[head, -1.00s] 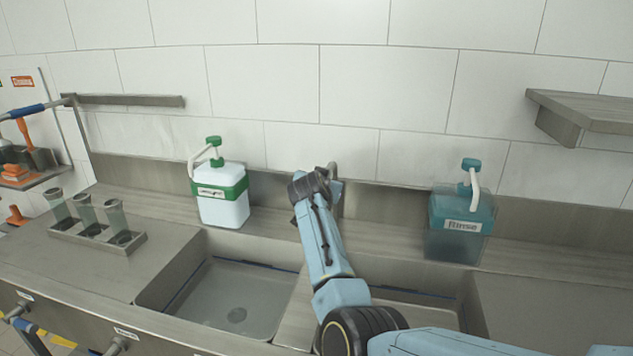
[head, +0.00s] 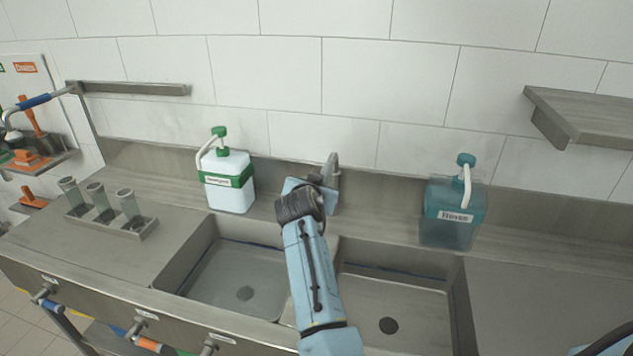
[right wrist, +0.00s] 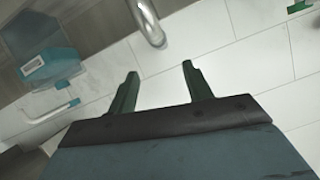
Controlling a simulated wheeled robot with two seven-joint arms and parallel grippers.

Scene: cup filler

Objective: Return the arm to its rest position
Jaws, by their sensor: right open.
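My right arm (head: 312,270) reaches up from the bottom middle of the head view, over the divider between the two sinks. Its wrist is in front of the faucet (head: 332,170), and the fingers are hidden there. In the right wrist view my right gripper (right wrist: 158,80) is open, its two dark green fingers apart with nothing between them. The faucet also shows there (right wrist: 148,22), beyond the fingertips. My left gripper is not in view.
A white bottle with a green pump (head: 229,190) stands left of the arm, a teal rinse bottle (head: 450,225) right of it. A rack of several tubes (head: 145,228) is on the left counter. A shelf (head: 585,112) juts out at upper right.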

